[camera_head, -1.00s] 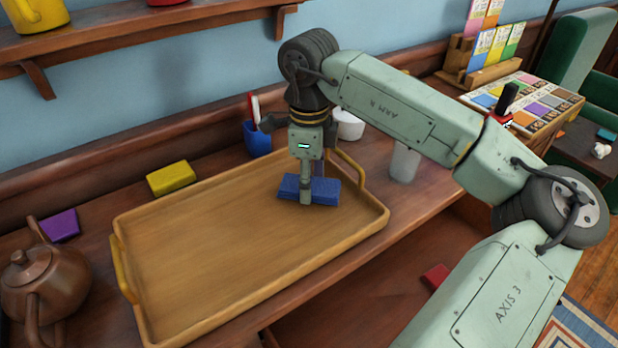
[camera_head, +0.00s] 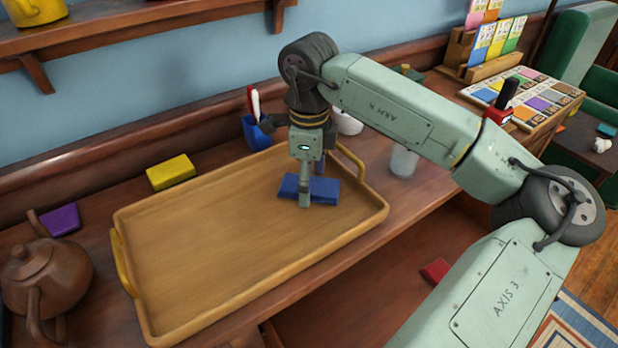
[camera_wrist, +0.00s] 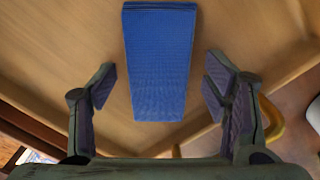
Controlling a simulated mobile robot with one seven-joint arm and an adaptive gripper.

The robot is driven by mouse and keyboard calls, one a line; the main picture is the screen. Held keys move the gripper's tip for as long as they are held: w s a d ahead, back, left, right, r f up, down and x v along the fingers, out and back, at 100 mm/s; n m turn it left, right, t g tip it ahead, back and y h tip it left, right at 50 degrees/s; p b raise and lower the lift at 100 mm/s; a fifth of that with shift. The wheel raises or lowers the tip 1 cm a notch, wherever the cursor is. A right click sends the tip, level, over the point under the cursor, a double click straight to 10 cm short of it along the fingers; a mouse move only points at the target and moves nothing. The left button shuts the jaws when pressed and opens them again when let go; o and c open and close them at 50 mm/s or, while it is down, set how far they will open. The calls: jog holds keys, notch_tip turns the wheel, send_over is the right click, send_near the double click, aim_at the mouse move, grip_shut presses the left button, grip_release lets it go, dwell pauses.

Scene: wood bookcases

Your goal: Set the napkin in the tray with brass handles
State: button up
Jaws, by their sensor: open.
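The napkin is a folded blue cloth (camera_head: 325,190) lying in the right part of the wooden tray with brass handles (camera_head: 210,245). In the wrist view the blue napkin (camera_wrist: 160,62) lies between and beyond my fingers, with a gap on each side. My gripper (camera_head: 305,203) points down over the napkin and hides part of it. In the wrist view my gripper (camera_wrist: 160,92) has its fingers spread wide, touching nothing. I cannot tell the exact height of the fingertips above the tray.
A yellow folded cloth (camera_head: 171,172) lies behind the tray, and a purple one (camera_head: 60,221) lies to the left near a brown teapot (camera_head: 45,275). A blue cup (camera_head: 256,133) and a clear glass (camera_head: 403,160) stand close to the tray's far right end. The tray's left half is empty.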

jog(key=shift+r, duration=0.1)
notch_tip(320, 180, up, 12)
jog(key=b, duration=0.1)
dwell(0.4)
dwell(0.5)
